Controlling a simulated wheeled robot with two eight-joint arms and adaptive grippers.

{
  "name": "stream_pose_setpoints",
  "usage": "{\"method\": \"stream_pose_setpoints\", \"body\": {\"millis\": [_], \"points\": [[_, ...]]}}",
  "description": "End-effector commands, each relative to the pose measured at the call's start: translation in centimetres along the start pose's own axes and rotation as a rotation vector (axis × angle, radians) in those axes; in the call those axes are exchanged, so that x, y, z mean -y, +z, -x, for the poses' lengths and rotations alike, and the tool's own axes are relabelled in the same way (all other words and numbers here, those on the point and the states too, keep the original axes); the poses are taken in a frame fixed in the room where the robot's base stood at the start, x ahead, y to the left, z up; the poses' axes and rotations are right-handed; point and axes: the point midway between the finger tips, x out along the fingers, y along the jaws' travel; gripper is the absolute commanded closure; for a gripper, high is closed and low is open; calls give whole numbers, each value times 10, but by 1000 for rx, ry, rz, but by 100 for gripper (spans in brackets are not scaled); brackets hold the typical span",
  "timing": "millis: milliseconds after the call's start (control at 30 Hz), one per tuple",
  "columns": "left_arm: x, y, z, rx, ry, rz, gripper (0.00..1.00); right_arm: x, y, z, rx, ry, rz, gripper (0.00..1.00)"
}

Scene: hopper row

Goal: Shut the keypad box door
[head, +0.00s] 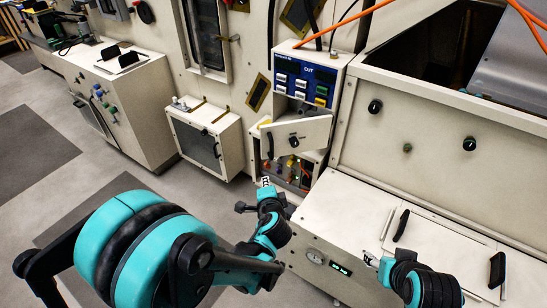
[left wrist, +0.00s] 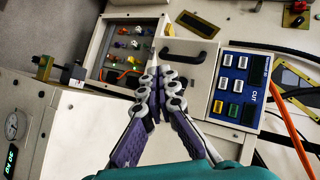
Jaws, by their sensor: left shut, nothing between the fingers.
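The keypad box (head: 329,61) has a blue keypad panel (head: 300,82) with several white, green and yellow buttons; the panel also shows in the left wrist view (left wrist: 238,88). Below it the cream door (head: 312,131) stands open, showing wires and coloured parts inside. In the left wrist view the door (left wrist: 190,75) has a black handle and lies between the opening and the keypad. My left gripper (head: 265,182) is shut and empty, just below and in front of the opening. Its fingertips (left wrist: 154,64) overlap the door's edge; contact cannot be told. My right gripper (head: 369,261) is over the cream counter; its jaws are unclear.
A cream counter (head: 345,218) with black handles and a gauge (head: 315,257) lies right of my left gripper. A vented box (head: 205,140) stands left of the keypad box. Orange cables (head: 345,22) run above. Grey floor is free at left.

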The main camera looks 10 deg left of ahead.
Motion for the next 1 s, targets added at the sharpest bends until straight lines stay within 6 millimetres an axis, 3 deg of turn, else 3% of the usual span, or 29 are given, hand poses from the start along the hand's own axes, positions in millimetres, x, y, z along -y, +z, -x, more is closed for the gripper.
{"method": "stream_pose_setpoints", "body": {"millis": [200,467,667,800,1000], "points": [[-9,-25,-10,-44,-102,-188,100,0,-3,4,0,0,0,48],[-9,-29,-27,-47,-120,-218,100,0,-4,6,0,0,0,48],[-4,-31,-66,-47,-120,-217,100,0,-8,12,0,0,0,48],[-4,-32,-98,-47,-120,-216,100,0,-1,1,0,0,0,48],[7,-35,-130,-48,-120,-215,100,0,5,-6,0,0,0,48]]}}
